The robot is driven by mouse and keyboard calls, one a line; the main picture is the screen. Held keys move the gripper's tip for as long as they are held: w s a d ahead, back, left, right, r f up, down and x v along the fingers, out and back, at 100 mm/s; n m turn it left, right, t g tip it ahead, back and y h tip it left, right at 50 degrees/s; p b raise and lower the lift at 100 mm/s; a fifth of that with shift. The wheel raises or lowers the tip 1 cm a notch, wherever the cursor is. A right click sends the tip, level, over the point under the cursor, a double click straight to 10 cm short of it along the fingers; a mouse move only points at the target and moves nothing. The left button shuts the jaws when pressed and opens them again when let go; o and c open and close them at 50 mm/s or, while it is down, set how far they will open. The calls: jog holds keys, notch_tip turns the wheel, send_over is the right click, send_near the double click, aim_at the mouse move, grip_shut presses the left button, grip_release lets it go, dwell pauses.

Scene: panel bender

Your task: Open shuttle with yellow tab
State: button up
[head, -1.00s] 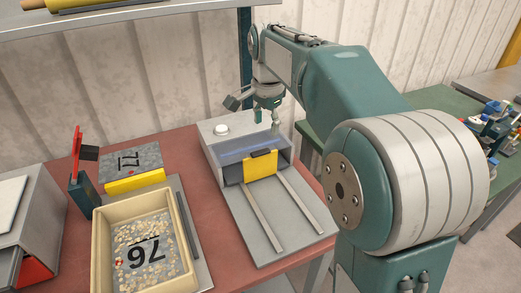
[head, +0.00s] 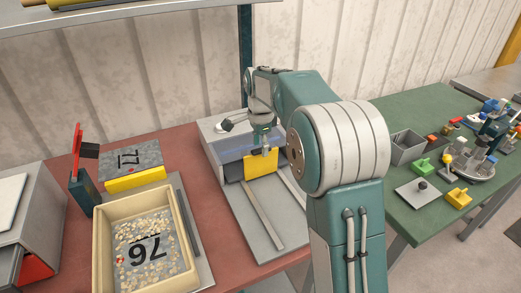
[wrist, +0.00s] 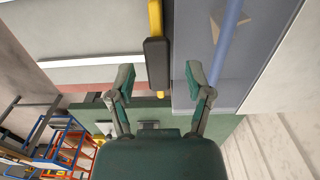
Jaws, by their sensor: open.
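The shuttle's yellow tab (head: 261,165) stands upright at the front of the grey machine (head: 240,212), above its two rails. In the wrist view the tab is seen edge-on as a yellow strip (wrist: 155,18), with a dark handle (wrist: 156,62) on it. My gripper (wrist: 158,77) is open, its fingers apart, with the handle showing between the fingertips; I cannot tell whether they touch it. In the head view my gripper (head: 265,150) is at the tab's upper edge and hides the handle there.
A cream tray (head: 98,240) of pale pieces, marked 76, stands left of the machine. A yellow bar (head: 135,179) and a plate marked 77 (head: 128,157) lie behind it. A green table (head: 400,115) with small parts is at right. The wall is close behind.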

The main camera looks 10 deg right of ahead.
jog(key=shift+f, duration=0.9)
jog(key=shift+d, duration=0.1)
grip_shut()
jog(key=shift+s, duration=0.1)
